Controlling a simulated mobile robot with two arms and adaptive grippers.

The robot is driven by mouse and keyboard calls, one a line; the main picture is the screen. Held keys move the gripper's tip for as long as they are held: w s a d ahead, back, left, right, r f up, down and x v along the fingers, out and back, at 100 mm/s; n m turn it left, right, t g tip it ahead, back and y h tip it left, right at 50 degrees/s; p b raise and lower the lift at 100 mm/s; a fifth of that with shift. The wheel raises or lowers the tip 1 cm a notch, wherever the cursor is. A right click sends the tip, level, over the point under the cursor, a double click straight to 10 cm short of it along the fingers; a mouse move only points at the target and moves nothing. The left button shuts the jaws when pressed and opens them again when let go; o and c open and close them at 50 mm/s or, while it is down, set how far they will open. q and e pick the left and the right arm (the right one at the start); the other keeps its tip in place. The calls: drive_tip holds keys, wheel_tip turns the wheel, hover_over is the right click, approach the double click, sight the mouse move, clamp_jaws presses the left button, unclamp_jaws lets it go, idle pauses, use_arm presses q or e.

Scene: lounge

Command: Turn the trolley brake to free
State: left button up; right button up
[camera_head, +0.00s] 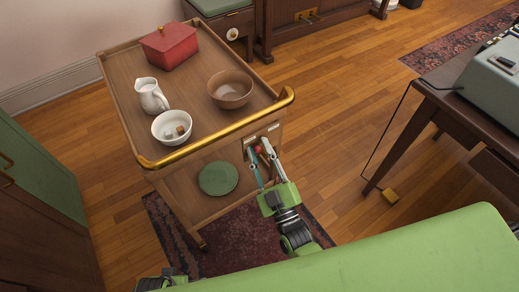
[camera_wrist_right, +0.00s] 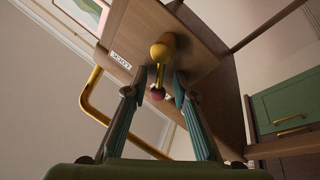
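The wooden trolley (camera_head: 125,100) has a brake panel on its near right end, below the brass push rail (camera_head: 225,128). The brake lever has a brass pivot (camera_wrist_right: 162,50) and a red knob (camera_wrist_right: 157,95); the knob also shows in the head view (camera_head: 258,150). A small white label (camera_wrist_right: 121,60) beside the pivot appears upside down in the wrist view and seems to read LOCK. My right gripper (camera_head: 262,158) is at the panel with its fingers apart, one on each side of the lever; contact is not clear. Only a piece of my left arm shows at the bottom edge.
A red box (camera_head: 170,46), a white jug (camera_head: 151,95), a white bowl (camera_head: 172,127) and a brown bowl (camera_head: 230,89) stand on top. A green plate stack (camera_head: 218,178) is below. A dark desk (camera_head: 455,105) stands right; a green surface (camera_head: 400,250) fills the front.

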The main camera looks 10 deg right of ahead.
use_arm(q)
drive_tip(key=shift+w+r, duration=0.1)
drive_tip(key=shift+w, duration=0.1)
use_arm(e)
drive_tip(key=v, duration=1.2)
drive_tip(key=s+d+f+m+g+p, duration=0.1)
drive_tip(key=s+f+g+p, duration=0.4)
drive_tip(key=f, duration=0.5)
drive_tip(key=s+d+f+m+g+p, duration=0.1)
drive_tip(key=s+d+f+g+p, duration=0.15)
drive_tip(key=f+g+p, duration=0.6)
use_arm(q)
drive_tip(key=s+a+f+p, duration=0.1)
drive_tip(key=s, duration=0.8)
drive_tip(key=s+a+f+g+p, duration=0.1)
drive_tip(key=s+a+f+p, duration=0.1)
drive_tip(key=s, duration=0.7)
drive_tip(key=shift+s, duration=0.35)
use_arm(e)
drive_tip(key=s+d+f+m+g+h, duration=0.1)
drive_tip(key=s+d+f+g, duration=0.1)
drive_tip(key=s, duration=0.5)
drive_tip(key=s+d+f+m+g+h, duration=0.1)
drive_tip(key=s+d+f+g, duration=0.1)
drive_tip(key=s+f, duration=0.3)
drive_tip(key=s+d+f+m+g+h, duration=0.1)
drive_tip(key=s+d+f+g, duration=0.2)
drive_tip(key=s, duration=0.7)
drive_tip(key=shift+s+d+f+m, duration=0.25)
drive_tip(key=shift+s+d+m, duration=0.05)
